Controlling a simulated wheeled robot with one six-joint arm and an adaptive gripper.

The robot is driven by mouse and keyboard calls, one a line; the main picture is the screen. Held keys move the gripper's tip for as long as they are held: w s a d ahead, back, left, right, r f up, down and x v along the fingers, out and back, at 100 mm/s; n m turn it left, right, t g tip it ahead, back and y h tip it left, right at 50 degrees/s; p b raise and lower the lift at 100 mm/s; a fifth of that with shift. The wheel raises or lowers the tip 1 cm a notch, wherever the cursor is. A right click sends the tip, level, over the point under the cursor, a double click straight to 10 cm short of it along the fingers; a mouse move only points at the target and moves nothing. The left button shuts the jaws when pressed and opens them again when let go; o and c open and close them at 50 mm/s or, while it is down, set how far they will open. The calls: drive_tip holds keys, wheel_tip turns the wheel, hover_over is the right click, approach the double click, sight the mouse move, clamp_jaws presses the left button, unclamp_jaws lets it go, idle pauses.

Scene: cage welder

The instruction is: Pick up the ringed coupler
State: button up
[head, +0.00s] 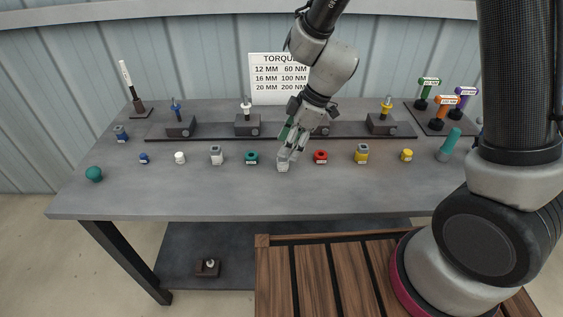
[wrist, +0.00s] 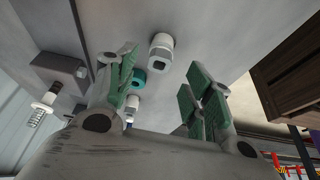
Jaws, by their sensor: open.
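A pale grey coupler (head: 283,167) stands upright near the bench's front, partly covered by my fingers. In the wrist view the coupler (wrist: 160,54) shows a white band around it and a dark socket in its end. It appears to be the ringed coupler, though no label is readable. My gripper (head: 288,154) points down, just above and beside it. In the wrist view my gripper (wrist: 163,88) is open, with its green-padded fingers spread and nothing between the pads. The coupler shows beyond the gap between the fingertips; contact cannot be made out.
A teal nut (head: 251,157) sits close on the left, a red one (head: 320,157) on the right. Several other fittings stand along the row. Dark fixture blocks (head: 247,126) stand behind. A slatted wooden surface (head: 340,280) lies in front, below the bench (head: 200,203).

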drive_tip(key=x, duration=0.5)
drive_tip(key=shift+w+d, duration=0.1)
drive_tip(key=c, duration=0.8)
drive_tip(key=shift+c, duration=0.2)
wheel_tip(320, 180, up, 10)
drive_tip(key=shift+o, duration=0.5)
